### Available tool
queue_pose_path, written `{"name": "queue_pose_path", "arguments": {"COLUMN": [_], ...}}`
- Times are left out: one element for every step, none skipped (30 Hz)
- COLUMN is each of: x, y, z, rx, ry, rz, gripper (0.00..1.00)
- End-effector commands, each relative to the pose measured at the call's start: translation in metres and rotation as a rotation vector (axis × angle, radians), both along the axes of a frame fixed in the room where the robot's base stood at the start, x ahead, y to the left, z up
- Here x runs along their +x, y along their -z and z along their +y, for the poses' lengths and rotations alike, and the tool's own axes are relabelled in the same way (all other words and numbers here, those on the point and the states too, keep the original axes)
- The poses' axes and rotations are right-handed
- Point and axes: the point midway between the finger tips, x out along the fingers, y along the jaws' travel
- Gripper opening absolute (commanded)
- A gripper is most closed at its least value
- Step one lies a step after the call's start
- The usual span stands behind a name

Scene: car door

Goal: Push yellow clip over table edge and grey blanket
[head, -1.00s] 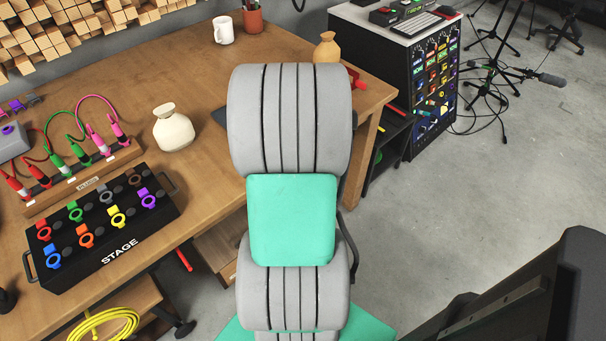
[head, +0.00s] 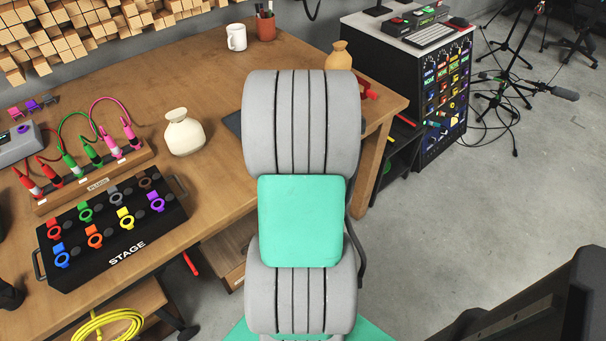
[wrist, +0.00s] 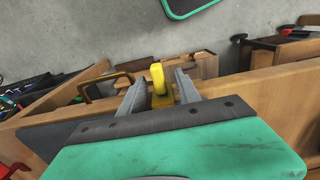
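A yellow clip (wrist: 157,78) stands upright between the two fingers of my gripper (wrist: 158,92) at the wooden table's edge (wrist: 225,86) in the wrist view. The fingers are apart, with the clip in the gap. I cannot tell whether either finger touches it. A flat dark grey cloth or mat (wrist: 42,135), perhaps the grey blanket, lies on the table at the left, partly under my gripper in this view. A bit of it shows beside my arm in the head view (head: 234,124). My arm hides the clip and my gripper in the head view.
On the table (head: 215,85) stand a white vase (head: 184,133), a tan vase (head: 339,57), a mug (head: 236,38), a pen cup (head: 266,27) and a black STAGE box (head: 110,230). Red pieces (head: 368,94) lie near the right end.

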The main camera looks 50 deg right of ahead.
Motion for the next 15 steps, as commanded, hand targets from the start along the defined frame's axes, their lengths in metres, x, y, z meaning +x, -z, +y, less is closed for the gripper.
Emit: {"name": "queue_pose_path", "arguments": {"x": [0.000,0.000,0.000,0.000,0.000,0.000,0.000,0.000,0.001,0.001,0.001,0.001,0.001,0.001,0.000], "y": [0.000,0.000,0.000,0.000,-0.002,-0.006,-0.010,-0.015,-0.023,-0.029,-0.035,-0.044,-0.051,-0.057,-0.063], "z": [0.000,0.000,0.000,0.000,0.000,0.000,0.000,-0.001,-0.001,-0.001,-0.001,-0.001,-0.001,-0.001,-0.001], "rx": [0.000,0.000,0.000,0.000,0.000,-0.001,-0.002,-0.002,-0.004,-0.004,-0.004,-0.004,-0.005,-0.004,-0.003], "ry": [0.000,0.000,0.000,0.000,0.000,0.000,0.000,0.000,0.000,0.000,0.000,0.000,0.000,0.000,0.000], "rz": [0.000,0.000,0.000,0.000,0.000,-0.001,-0.002,-0.002,-0.003,-0.002,-0.003,-0.002,-0.003,-0.003,-0.002], "gripper": [0.39,0.39,0.39,0.39,0.39,0.39,0.39,0.39,0.39,0.39,0.39,0.39,0.39,0.39,0.39]}}
